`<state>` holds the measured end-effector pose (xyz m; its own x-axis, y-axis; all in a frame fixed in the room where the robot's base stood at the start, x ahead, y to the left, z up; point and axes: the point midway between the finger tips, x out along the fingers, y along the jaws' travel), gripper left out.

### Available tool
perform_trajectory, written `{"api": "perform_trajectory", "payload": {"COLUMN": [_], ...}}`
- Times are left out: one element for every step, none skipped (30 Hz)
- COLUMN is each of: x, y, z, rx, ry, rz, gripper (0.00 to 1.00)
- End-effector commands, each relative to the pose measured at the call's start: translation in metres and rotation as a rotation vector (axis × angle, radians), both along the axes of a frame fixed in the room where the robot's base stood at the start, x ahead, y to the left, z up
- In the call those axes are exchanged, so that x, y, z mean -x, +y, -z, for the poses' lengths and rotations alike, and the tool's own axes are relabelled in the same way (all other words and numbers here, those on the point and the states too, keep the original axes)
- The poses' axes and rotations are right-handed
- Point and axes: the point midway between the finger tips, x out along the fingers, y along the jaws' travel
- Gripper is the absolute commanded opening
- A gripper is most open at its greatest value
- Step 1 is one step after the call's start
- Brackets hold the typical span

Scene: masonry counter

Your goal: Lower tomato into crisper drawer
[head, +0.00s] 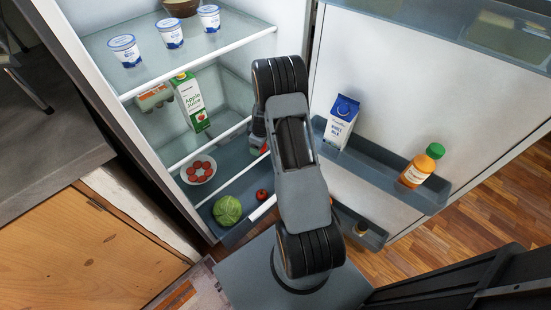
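The crisper drawer (239,229) is at the bottom of the open fridge. A green lettuce or cabbage (227,210) and a small red tomato (262,195) lie in it. A second red thing (264,149), perhaps a tomato, shows as a sliver beside my gripper (259,143), above and behind the drawer tomato in the picture. My arm covers most of the gripper. Its fingers are hidden, so I cannot tell whether it holds the red thing.
A plate of red slices (199,169) sits left of my gripper, near a juice carton (191,102) and an egg carton (154,97). Yogurt cups (169,33) stand on the upper shelf. The open door at right holds a milk carton (341,121) and an orange bottle (421,166).

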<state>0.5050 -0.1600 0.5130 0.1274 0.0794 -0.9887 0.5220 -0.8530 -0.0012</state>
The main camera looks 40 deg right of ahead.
Motion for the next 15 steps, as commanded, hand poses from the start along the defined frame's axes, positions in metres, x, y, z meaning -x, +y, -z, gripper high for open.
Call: {"api": "perform_trajectory", "payload": {"x": [-0.001,-0.002,-0.002,-0.002,-0.002,-0.002,-0.002,-0.001,-0.001,-0.001,-0.001,0.000,0.000,0.000,0.000], "y": [-0.015,-0.023,-0.032,-0.038,-0.044,-0.051,-0.056,-0.060,-0.066,-0.069,-0.072,-0.075,-0.077,-0.079,-0.080], "z": [0.027,0.034,0.042,0.048,0.053,0.059,0.063,0.067,0.071,0.073,0.076,0.078,0.080,0.082,0.085], "rx": [0.000,0.000,0.000,0.001,0.000,0.001,0.001,0.001,0.001,0.001,0.001,0.001,0.001,0.001,0.001], "ry": [0.000,-0.001,0.000,-0.001,0.000,-0.001,-0.001,-0.001,-0.001,-0.001,-0.001,0.000,0.000,0.000,0.000], "rz": [-0.033,-0.059,-0.089,-0.110,-0.130,-0.155,-0.172,-0.187,-0.205,-0.217,-0.227,-0.239,-0.246,-0.253,-0.259], "gripper": [0.42,0.42,0.42,0.42,0.42,0.42,0.42,0.42,0.42,0.42,0.42,0.42,0.42,0.42,0.42]}}
